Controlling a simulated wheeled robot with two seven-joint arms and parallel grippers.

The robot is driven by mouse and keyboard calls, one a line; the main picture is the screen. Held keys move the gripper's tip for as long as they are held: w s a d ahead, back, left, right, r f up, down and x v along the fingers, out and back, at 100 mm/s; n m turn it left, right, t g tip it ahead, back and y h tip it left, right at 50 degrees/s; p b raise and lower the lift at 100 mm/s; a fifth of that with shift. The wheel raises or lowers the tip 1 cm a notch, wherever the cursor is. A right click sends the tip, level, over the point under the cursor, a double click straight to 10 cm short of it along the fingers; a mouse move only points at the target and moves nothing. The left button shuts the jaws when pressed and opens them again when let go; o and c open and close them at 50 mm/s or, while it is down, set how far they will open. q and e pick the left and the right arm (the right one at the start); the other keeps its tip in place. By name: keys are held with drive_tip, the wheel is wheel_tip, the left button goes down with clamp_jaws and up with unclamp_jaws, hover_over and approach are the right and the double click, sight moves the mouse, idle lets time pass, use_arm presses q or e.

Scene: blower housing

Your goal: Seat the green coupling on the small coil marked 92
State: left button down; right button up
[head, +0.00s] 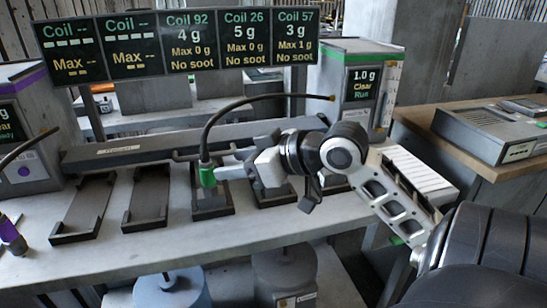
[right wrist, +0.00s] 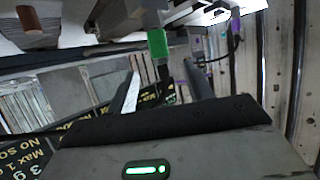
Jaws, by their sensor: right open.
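The green coupling (head: 207,176) is upright at the lower end of a black hose (head: 250,101) that arches up and right. It shows over the dark tray (head: 212,212) in the middle of the bench; I cannot tell whether it touches anything below. My right gripper (head: 222,172) is open, its fingertips close to the coupling from the right. In the right wrist view the coupling (right wrist: 157,43) shows between and just beyond the two fingers (right wrist: 160,77). I cannot pick out the small coil's mark; a sign panel (head: 190,40) reads Coil 92. My left gripper is not in view.
Two more dark trays (head: 83,205) (head: 147,224) lie to the left, and others lie partly behind my right arm. A grey rail (head: 140,152) runs behind them. A purple-topped unit (head: 28,150) and a green-topped unit (head: 343,75) stand at either side.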

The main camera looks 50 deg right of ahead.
use_arm(q)
drive_tip(key=p, duration=0.3)
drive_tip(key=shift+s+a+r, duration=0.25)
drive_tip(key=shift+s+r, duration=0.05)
use_arm(e)
drive_tip(key=v, duration=0.8)
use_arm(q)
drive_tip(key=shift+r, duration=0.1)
